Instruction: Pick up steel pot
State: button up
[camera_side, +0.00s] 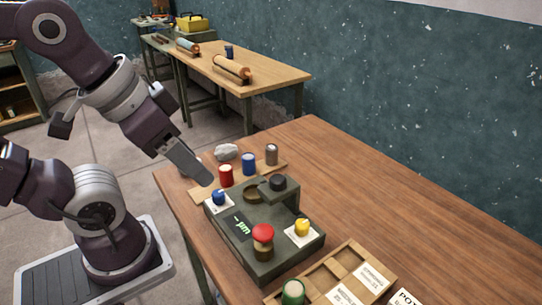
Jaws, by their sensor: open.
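The steel pot (271,154) is a small grey metallic cylinder. It stands upright on a wooden strip (262,169) at the far left part of the table, to the right of a blue pot (249,164) and a red pot (226,175). My gripper (206,180) points down and right toward the strip, left of the red pot and well apart from the steel pot. It is open and I see nothing held in it. The jaws are seen nearly side-on, so the gap between them is hidden.
A dark green device (262,255) with a red-topped piece (263,238), a blue piece (218,198) and a yellow piece (302,228) stands in front of the strip. A pale lump (227,152) lies behind. A wooden tray (322,272) holds a green pot (292,292).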

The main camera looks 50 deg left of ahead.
jog(key=shift+o, duration=1.2)
